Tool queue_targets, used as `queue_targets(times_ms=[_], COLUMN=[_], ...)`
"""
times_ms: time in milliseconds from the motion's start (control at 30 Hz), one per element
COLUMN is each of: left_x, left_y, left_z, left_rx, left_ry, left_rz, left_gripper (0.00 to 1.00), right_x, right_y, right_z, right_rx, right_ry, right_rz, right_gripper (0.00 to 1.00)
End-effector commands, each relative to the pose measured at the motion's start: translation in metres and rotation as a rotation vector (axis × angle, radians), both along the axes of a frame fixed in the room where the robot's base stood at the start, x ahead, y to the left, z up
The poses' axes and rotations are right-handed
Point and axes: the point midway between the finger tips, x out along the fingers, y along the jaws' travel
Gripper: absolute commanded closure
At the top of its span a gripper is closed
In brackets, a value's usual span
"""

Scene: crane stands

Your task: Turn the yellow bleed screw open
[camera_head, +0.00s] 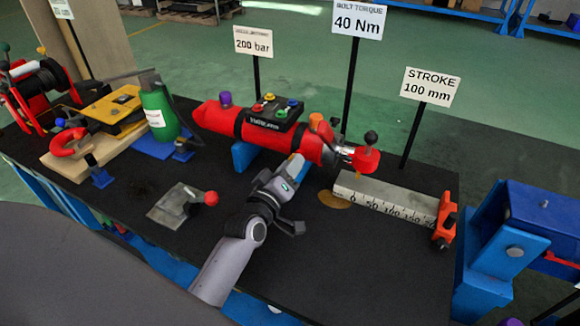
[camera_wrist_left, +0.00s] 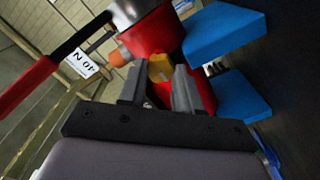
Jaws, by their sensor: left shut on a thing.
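The red hydraulic cylinder (camera_head: 222,122) lies across blue supports on the black bench top, with a black valve block (camera_head: 268,118) on it. My left gripper (camera_head: 295,166) is at the near side of the cylinder, toward its right end. In the left wrist view, the yellow bleed screw (camera_wrist_left: 160,68) stands out from the red body between the two grey fingertips of my left gripper (camera_wrist_left: 159,80), which is shut on it. In the head view the screw is hidden by the gripper. My right gripper is not in view.
A steel scale bar (camera_head: 385,198) and a brown puddle (camera_head: 334,200) lie right of my left gripper. A grey plate with a red-knobbed lever (camera_head: 178,204) lies to the left. A green bottle (camera_head: 160,112) stands behind it. Label posts rise at the back. The front right bench is clear.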

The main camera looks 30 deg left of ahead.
Motion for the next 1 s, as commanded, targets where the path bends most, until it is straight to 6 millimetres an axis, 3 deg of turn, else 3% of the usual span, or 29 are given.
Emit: queue_targets(times_ms=[433,467,533,867,1000], left_x=[0.000,0.000,0.000,-0.001,-0.012], left_y=[0.000,0.000,0.000,0.000,-0.001], left_z=[0.001,0.001,0.001,0.000,-0.001], left_rx=[-0.012,-0.011,-0.011,-0.010,-0.010], left_ry=[-0.003,-0.003,-0.003,-0.001,0.001], left_rz=[0.001,0.001,0.001,0.000,0.000], left_gripper=[0.98,0.64,0.42,0.42,0.42], right_x=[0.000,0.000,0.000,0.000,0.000], right_y=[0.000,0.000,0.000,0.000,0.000], right_z=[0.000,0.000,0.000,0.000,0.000], right_rx=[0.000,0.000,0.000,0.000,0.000], right_ry=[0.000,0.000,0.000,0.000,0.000], right_rz=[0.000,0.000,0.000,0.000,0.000], right_gripper=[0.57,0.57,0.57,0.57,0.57])
